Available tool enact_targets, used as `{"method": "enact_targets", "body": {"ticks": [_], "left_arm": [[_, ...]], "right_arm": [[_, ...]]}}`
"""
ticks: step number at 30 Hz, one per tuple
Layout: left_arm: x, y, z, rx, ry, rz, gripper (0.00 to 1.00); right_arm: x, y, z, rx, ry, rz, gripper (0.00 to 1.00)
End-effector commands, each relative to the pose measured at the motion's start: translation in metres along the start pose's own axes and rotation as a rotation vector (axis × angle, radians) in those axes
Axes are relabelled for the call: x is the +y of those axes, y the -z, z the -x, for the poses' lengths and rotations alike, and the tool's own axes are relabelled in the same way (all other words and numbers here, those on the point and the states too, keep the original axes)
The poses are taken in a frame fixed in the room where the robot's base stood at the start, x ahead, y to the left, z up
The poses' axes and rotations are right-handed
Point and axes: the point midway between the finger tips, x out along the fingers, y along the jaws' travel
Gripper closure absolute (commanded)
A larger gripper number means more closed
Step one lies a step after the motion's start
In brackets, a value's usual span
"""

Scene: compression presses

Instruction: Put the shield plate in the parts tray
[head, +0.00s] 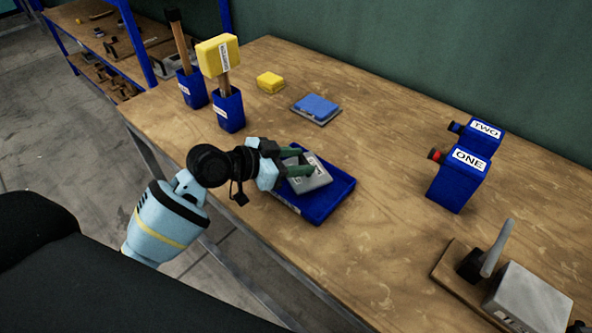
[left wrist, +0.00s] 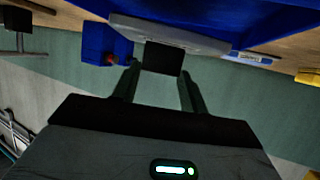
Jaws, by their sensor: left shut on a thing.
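The shield plate (head: 318,180) is a flat light-grey plate, seen in the head view over the blue parts tray (head: 338,200). In the left wrist view the plate (left wrist: 190,40) shows edge-on against the blue tray (left wrist: 240,16), with a dark block (left wrist: 163,58) on it between my fingers. My left gripper (head: 302,163) is shut on the plate by this block, with its fingers reaching in from the left. I cannot tell whether the plate touches the tray floor. My right gripper is not in view.
Blue holders with a hammer (head: 181,45) and a yellow-headed mallet (head: 217,55) stand behind the gripper. A yellow block (head: 270,82) and a blue piece on a plate (head: 317,106) lie further back. Boxes ONE (head: 458,182) and TWO (head: 485,135) and a press (head: 525,295) stand right. Mid-table is clear.

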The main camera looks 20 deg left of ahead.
Motion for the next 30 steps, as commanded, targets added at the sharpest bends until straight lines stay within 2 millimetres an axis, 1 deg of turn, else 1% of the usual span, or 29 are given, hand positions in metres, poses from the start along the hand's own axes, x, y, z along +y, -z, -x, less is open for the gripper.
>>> {"method": "enact_targets", "body": {"ticks": [4, 8, 16, 21, 22, 26, 27, 30], "left_arm": [[0.001, -0.018, -0.007, -0.001, 0.0, 0.006, 0.9], [0.0, -0.029, -0.012, 0.0, 0.001, 0.004, 0.9], [0.0, -0.031, -0.012, 0.001, 0.002, 0.001, 0.9], [0.0, -0.035, -0.014, 0.0, 0.001, 0.001, 0.9], [0.001, -0.036, -0.014, -0.002, 0.0, 0.002, 0.54], [0.001, -0.035, -0.014, -0.002, 0.001, 0.002, 0.37], [0.0, -0.035, -0.014, -0.002, 0.001, 0.002, 0.35], [0.001, -0.035, -0.014, -0.002, 0.001, 0.002, 0.35]], "right_arm": [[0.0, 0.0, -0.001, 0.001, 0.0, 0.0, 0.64], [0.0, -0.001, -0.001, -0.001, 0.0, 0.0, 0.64], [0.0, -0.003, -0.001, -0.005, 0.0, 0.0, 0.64], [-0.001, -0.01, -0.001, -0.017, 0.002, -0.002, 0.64], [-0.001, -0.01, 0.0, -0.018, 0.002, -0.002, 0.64], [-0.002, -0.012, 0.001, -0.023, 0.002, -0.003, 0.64], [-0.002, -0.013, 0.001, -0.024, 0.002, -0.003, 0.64], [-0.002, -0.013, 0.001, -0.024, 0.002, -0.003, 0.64]]}}
